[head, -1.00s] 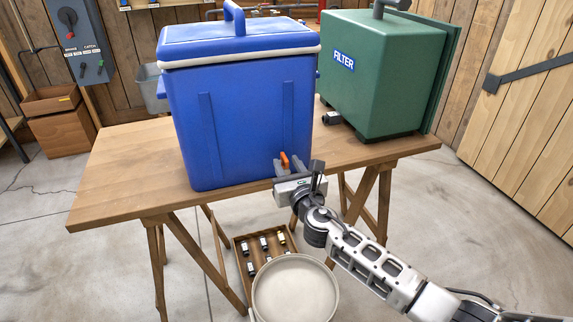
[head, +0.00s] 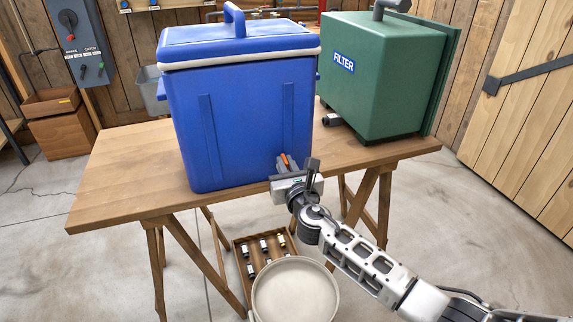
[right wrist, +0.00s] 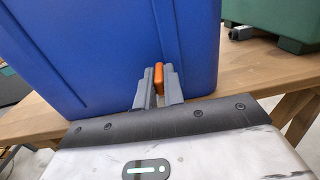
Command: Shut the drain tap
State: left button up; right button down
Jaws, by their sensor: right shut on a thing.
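A blue cooler box (head: 245,120) with a lid and top handle stands on the wooden table. Its drain tap has an orange lever (head: 285,160) low on the front, near the right corner. My right gripper (head: 284,165) is at the front of the cooler, shut on the orange lever. In the right wrist view the orange lever (right wrist: 159,77) stands between the two grey fingers, against the blue wall (right wrist: 110,50). The tap body is hidden behind the fingers. My left gripper is not in view.
A green filter box (head: 375,80) stands on the table (head: 130,175) to the right, with a small dark fitting (head: 332,119) at its base. Below are a round pale basin (head: 295,290) and a wooden tray (head: 240,262) of several fittings. The table's left part is clear.

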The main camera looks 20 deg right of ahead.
jog(key=m+h, duration=0.2)
jog(key=h, duration=0.1)
jog(key=shift+a+f, duration=0.1)
jog(key=shift+a, duration=0.15)
pick_arm(q)
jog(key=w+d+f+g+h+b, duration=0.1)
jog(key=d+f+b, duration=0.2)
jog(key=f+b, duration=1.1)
jog(key=shift+b, duration=0.95)
pick_arm(e)
jog(key=m+g+h, duration=0.3)
jog(key=h, duration=0.1)
jog(key=m+g+h, duration=0.4)
jog(key=w+a+m+g+h, duration=0.1)
jog(key=m+g+h, duration=0.3)
jog(key=h, duration=0.1)
jog(key=c, duration=1.5)
grip_release()
jog(key=shift+d, duration=0.1)
jog(key=shift+s, duration=0.1)
